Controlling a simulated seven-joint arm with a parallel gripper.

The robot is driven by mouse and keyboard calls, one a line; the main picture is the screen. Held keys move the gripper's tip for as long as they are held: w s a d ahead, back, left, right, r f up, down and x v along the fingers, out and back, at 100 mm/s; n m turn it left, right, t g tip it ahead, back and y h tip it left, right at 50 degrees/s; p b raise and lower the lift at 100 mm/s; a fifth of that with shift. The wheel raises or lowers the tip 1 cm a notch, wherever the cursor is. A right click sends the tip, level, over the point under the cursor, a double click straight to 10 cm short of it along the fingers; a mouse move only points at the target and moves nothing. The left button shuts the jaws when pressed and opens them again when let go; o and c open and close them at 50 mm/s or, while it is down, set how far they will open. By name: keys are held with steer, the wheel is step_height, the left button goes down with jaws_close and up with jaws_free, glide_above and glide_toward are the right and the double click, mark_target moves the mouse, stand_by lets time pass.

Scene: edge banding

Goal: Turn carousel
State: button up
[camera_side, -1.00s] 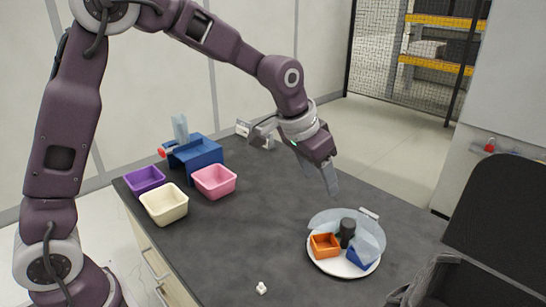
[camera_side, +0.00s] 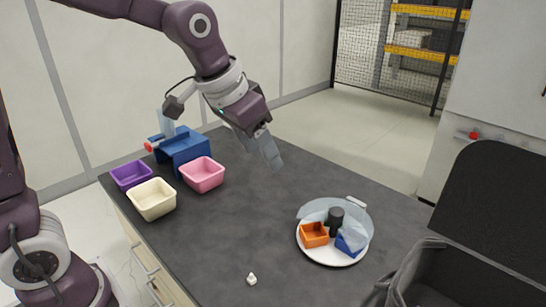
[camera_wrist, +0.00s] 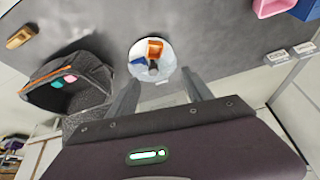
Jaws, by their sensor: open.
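The carousel (camera_side: 334,258) is a round white turntable with a dark central knob (camera_side: 336,219) and a clear cover over part of it. An orange bin (camera_side: 314,235) and a blue bin (camera_side: 350,244) sit on it, the blue one partly behind the clear cover. A pale handle (camera_side: 357,202) sticks out at its far edge. The carousel also shows in the wrist view (camera_wrist: 166,73), beyond and between my fingers. My gripper (camera_side: 272,160) is open and empty, above the table, up and left of the carousel and apart from it.
Purple (camera_side: 131,175), cream (camera_side: 152,200) and pink (camera_side: 203,175) bins stand at the table's left, beside a blue fixture (camera_side: 184,150). A small white piece (camera_side: 251,279) lies near the front. A dark open container (camera_side: 460,275) stands at the right. The middle of the table is clear.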

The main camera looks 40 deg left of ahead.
steer(key=w+d+f+m+t, duration=0.1)
steer(key=w+f+t, duration=0.2)
steer(key=w+f, duration=0.85)
steer(key=t+h, duration=0.3)
steer(key=t, duration=0.1)
glide_toward(334, 212)
steer(key=w, duration=0.1)
steer(key=w+f, duration=0.2)
steer(key=shift+d+f+m, duration=0.1)
steer(key=shift+d+m, duration=0.25)
steer(key=shift+m, duration=0.05)
steer(key=shift+d+f+t, duration=0.1)
steer(key=shift+d+t, duration=0.05)
steer(key=shift+t, duration=0.25)
steer(key=x, duration=0.7)
jaws_close()
